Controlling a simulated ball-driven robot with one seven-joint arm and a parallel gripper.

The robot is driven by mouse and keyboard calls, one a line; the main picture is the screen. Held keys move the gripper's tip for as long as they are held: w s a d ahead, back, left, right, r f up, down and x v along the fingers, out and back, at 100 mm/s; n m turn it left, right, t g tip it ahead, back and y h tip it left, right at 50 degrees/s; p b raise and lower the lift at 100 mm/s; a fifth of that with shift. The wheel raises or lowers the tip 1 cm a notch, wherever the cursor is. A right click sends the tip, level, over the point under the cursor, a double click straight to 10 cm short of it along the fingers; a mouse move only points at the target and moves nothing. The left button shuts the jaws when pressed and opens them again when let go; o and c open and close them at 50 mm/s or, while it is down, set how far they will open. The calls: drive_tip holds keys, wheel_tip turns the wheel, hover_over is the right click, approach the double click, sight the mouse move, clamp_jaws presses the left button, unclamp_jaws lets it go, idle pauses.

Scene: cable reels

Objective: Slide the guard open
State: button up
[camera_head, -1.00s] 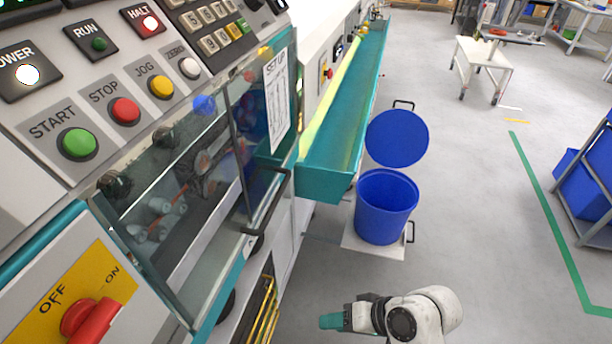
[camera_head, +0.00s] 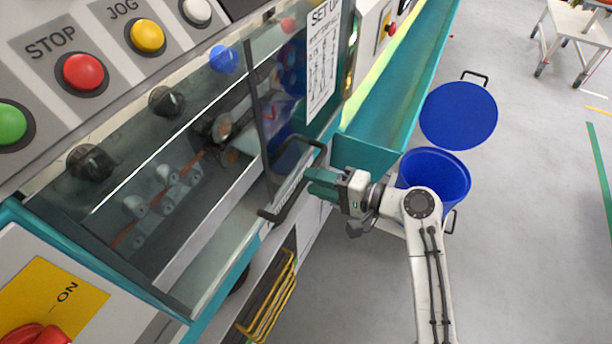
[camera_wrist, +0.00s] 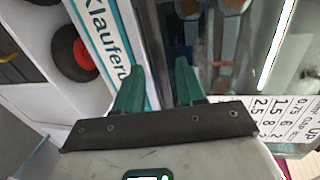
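The guard (camera_head: 140,215) is a clear panel over the front of the machine, with rollers showing behind it. Its dark bracket handle (camera_head: 292,206) stands out near the panel's right end, by an upright dark edge. My gripper (camera_head: 312,183) has green fingers and overlaps the middle of the handle in the head view; I cannot tell whether they touch. In the wrist view my gripper (camera_wrist: 158,78) has its two fingers spread apart, pointing at the machine front. I cannot make out the handle clearly between them there.
A teal trough (camera_head: 375,152) runs back right of the guard. A blue bin (camera_head: 440,170) with a round blue lid (camera_head: 458,115) stands close behind my arm. Buttons (camera_head: 83,72) line the panel above the guard. A yellow rack (camera_head: 268,300) sits below.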

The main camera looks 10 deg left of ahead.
sight(305, 181)
drive_tip(key=shift+x, duration=1.7)
drive_tip(key=shift+c, duration=0.5)
clamp_jaws()
